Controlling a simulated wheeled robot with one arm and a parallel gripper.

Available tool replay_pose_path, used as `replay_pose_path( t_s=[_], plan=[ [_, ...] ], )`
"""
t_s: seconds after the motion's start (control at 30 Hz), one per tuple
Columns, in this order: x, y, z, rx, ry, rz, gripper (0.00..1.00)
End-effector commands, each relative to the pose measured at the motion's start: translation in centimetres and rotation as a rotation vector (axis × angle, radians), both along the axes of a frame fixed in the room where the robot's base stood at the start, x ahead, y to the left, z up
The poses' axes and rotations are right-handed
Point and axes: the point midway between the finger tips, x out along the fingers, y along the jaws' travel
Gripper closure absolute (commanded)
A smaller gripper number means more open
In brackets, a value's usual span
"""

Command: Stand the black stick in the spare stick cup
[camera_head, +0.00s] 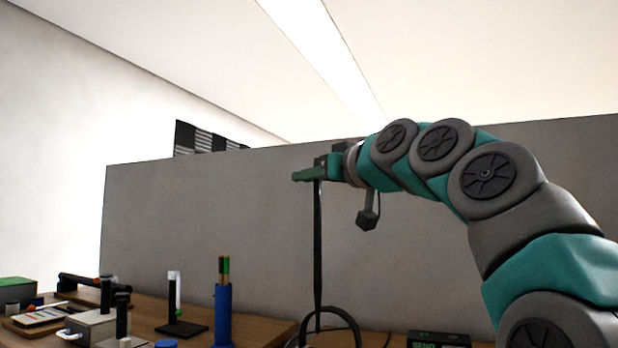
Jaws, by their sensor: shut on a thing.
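My gripper (306,175) is raised in front of the grey partition, with its green fingers pointing left. It is shut on a long, thin black stick (318,240), which hangs upright below the fingers. The stick's lower end comes down by a dark arched thing (331,312); I cannot tell whether they touch. A tall blue cup (222,316) stands upright on the table to the left of the stick, with green-and-brown stick ends (224,268) rising from it. I cannot tell whether this is the spare stick cup.
A white-and-black upright piece stands on a dark base (181,328) left of the blue cup. Grey blocks and black posts crowd the wooden table (262,330) at far left. A black box marked SEND (438,340) is at the lower right. The grey partition (215,215) stands behind.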

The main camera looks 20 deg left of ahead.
Motion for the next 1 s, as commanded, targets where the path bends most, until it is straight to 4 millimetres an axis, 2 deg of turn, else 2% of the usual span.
replay_pose_path(
  t_s=[0.27, 1.0],
  plan=[
    [-0.1, -0.1, -1.3, 0.001, -0.001, 0.001, 1.00],
    [-0.1, -0.1, -8.0, 0.001, -0.001, 0.000, 1.00]
  ],
)
